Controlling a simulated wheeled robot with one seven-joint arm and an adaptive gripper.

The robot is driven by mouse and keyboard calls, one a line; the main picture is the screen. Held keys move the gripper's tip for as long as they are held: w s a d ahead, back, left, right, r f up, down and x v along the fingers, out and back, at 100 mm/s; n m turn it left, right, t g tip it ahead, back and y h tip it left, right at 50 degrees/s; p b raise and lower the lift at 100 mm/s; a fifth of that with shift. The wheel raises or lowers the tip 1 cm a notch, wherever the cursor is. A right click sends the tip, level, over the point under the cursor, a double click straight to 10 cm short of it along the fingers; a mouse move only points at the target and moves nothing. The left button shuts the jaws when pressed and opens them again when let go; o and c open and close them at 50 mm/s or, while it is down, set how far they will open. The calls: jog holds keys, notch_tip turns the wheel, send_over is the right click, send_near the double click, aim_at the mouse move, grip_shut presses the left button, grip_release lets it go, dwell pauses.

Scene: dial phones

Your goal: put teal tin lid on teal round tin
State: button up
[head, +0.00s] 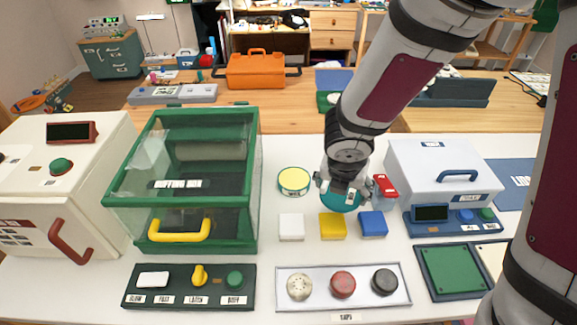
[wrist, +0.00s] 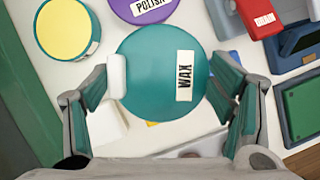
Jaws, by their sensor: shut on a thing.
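The teal tin lid (wrist: 150,85) is a round teal disc with a white WAX label, held between the two fingers of my gripper (wrist: 160,92). In the head view the lid (head: 338,202) shows under my gripper (head: 345,190), which hides part of it. The lid covers parts of the blocks below in the wrist view, so it looks raised above the table. The teal round tin (head: 294,181) stands open on the table, left of my gripper, with a yellow fill and a WAX label on its side. In the wrist view the tin (wrist: 66,28) is at upper left, apart from the lid.
A purple POLISH disc (wrist: 143,8) lies close behind the lid. A red DRAIN piece (head: 385,186) is to the right. White (head: 291,227), yellow (head: 332,226) and blue (head: 372,224) blocks lie in front. A green glass-walled box (head: 185,180) stands left of the tin.

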jog(key=p, duration=0.1)
send_over(295, 175)
jog(key=s, duration=0.1)
jog(key=shift+s+a+f, duration=0.15)
jog(key=shift+a+f, duration=0.05)
jog(key=shift+f, duration=2.25)
jog(key=o, duration=0.9)
jog(key=shift+f, duration=0.1)
jog(key=shift+c, duration=0.2)
